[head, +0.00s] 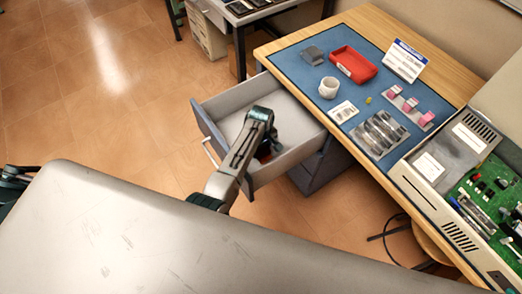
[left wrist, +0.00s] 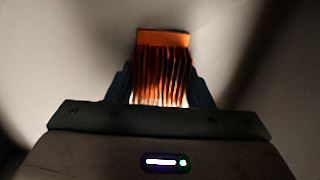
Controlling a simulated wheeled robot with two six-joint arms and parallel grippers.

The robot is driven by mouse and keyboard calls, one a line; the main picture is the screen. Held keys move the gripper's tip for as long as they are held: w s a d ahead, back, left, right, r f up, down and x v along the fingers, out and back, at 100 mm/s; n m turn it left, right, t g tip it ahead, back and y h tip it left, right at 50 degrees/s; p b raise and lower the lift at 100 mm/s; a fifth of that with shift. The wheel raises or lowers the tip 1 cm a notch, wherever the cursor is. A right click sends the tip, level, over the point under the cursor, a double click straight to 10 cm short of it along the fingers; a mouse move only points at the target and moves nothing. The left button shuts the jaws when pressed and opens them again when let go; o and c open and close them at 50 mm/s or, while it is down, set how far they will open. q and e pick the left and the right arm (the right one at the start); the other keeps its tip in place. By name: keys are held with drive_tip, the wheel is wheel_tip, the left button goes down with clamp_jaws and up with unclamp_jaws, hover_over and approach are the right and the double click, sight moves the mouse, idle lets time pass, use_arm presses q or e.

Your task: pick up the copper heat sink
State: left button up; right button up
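The copper heat sink (left wrist: 162,68), a finned orange-copper block, shows in the middle of the left wrist view. It lies between the two dark fingers of my left gripper (left wrist: 161,90), one close along each side. I cannot tell whether the fingers press on it. In the head view my left gripper (head: 263,153) reaches down inside the open drawer (head: 294,157), and a small reddish patch shows beside it. Most of the heat sink is hidden there by my arm.
The drawer's walls surround my left gripper. On the blue mat (head: 309,81) stand a red tray (head: 353,64), a white cup-like part (head: 329,88), a grey block (head: 313,55), pink parts and a sign (head: 404,61). An opened case with a green board (head: 490,195) stands at right.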

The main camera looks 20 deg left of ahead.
use_arm(q)
drive_tip(key=shift+r, duration=0.15)
drive_tip(key=shift+c, duration=0.4)
drive_tip(key=shift+w+r, duration=0.1)
drive_tip(key=shift+r, duration=0.2)
wheel_tip(320, 180, up, 9)
drive_tip(key=shift+r, duration=0.2)
